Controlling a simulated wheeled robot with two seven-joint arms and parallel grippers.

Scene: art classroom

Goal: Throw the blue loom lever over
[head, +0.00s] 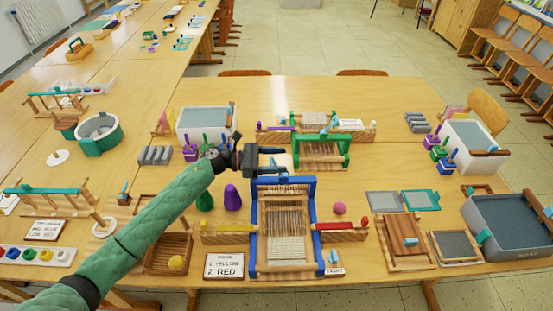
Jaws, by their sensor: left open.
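The blue loom (314,220) stands upright near the front middle of the table, with pale threads strung in its blue frame. A small light blue piece (333,257) shows at its lower right, above a small card (335,271) that seems to read RIGHT. I cannot tell for sure which part is the lever. My left gripper (274,160) is open and empty, just behind and above the loom's top bar, pointing right. It seems apart from the loom. My right gripper is out of view.
A green loom (346,151) stands behind the blue one. A yellow shuttle (230,227) and a red-ended one (345,226) lie either side. Purple and green cones (233,197) stand under my left arm. A sign (224,265) reads 1 YELLOW, 2 RED.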

